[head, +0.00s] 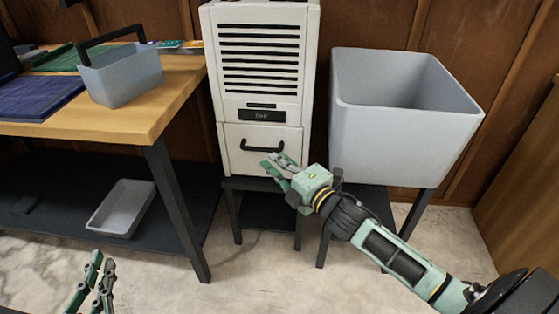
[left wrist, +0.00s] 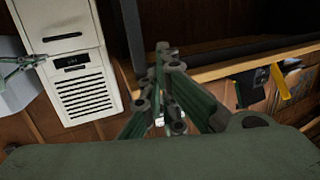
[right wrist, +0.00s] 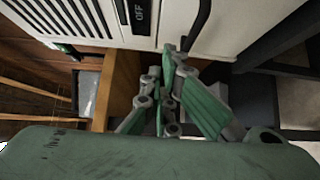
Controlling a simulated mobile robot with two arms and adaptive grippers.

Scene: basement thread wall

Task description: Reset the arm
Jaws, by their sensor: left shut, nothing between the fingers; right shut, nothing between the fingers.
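My right arm comes in from the lower right in the head view. Its green gripper (head: 277,168) is shut and empty, in front of the lower drawer of the white cabinet (head: 262,108). In the right wrist view the right gripper (right wrist: 168,55) shows close to the cabinet's white front and its dark handle (right wrist: 200,25); I cannot tell whether it touches. My left gripper (head: 97,262) is at the bottom left of the head view, low over the floor and in front of the table. It also looks shut and empty in the left wrist view (left wrist: 163,55).
A wooden table (head: 140,112) at left carries a grey basket (head: 122,78) with a black handle. A grey tray (head: 122,208) lies on the dark shelf below. A large grey bin (head: 400,137) stands right of the cabinet. The floor (head: 260,275) in front is clear.

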